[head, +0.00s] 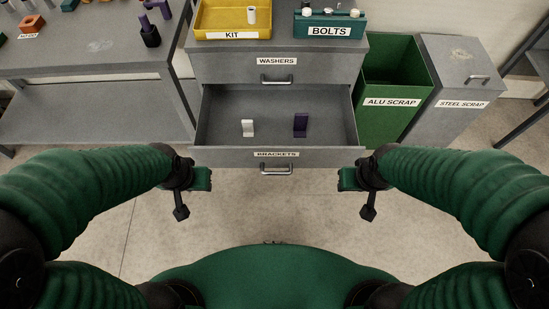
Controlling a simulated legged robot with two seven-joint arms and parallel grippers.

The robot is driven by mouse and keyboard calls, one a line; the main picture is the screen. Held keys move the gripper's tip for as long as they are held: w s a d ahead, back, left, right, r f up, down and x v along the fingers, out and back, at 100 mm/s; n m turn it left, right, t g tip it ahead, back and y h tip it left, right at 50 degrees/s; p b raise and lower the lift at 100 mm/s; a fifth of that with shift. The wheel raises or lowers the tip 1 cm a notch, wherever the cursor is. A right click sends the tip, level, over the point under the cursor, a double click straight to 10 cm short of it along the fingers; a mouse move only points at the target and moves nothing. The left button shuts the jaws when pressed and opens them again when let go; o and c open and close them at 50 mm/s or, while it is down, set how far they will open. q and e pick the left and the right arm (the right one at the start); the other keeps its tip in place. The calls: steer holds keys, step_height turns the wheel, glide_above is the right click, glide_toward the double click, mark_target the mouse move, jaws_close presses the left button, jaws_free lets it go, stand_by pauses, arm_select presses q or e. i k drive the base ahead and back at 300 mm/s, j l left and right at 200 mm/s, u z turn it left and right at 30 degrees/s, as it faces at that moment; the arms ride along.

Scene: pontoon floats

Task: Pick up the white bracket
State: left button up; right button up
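The white bracket (248,128) stands in the open brackets drawer (222,136), left of its middle. A dark purple bracket (300,125) stands to its right in the same drawer. My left gripper (198,196) is in front of the drawer, to the lower left of the white bracket, with its fingers apart and nothing between them. My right gripper (354,197) is in front of the drawer at the lower right, also with its fingers apart and empty. Both grippers are clear of the drawer and the brackets.
The washers drawer (278,68) above is shut. A yellow kit tray (209,17) and a teal bolts box (301,27) stand on the cabinet top. A grey workbench (95,58) is at left. A green alu scrap bin (390,110) and grey steel scrap bin (446,95) stand at right.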

mark_target(247, 125)
steer(key=i+l+u, duration=0.1)
steer(key=u, duration=0.3)
steer(key=i+l+u, duration=0.15)
steer(key=u, duration=0.25)
steer(key=l+u, duration=0.25)
steer(key=u, duration=0.15)
steer(key=i+l+u, duration=0.1)
steer(key=u, duration=0.3)
steer(key=i+l+u, duration=0.15)
steer(key=l, duration=0.7)
steer(key=l+u, duration=0.15)
steer(key=l, duration=0.7)
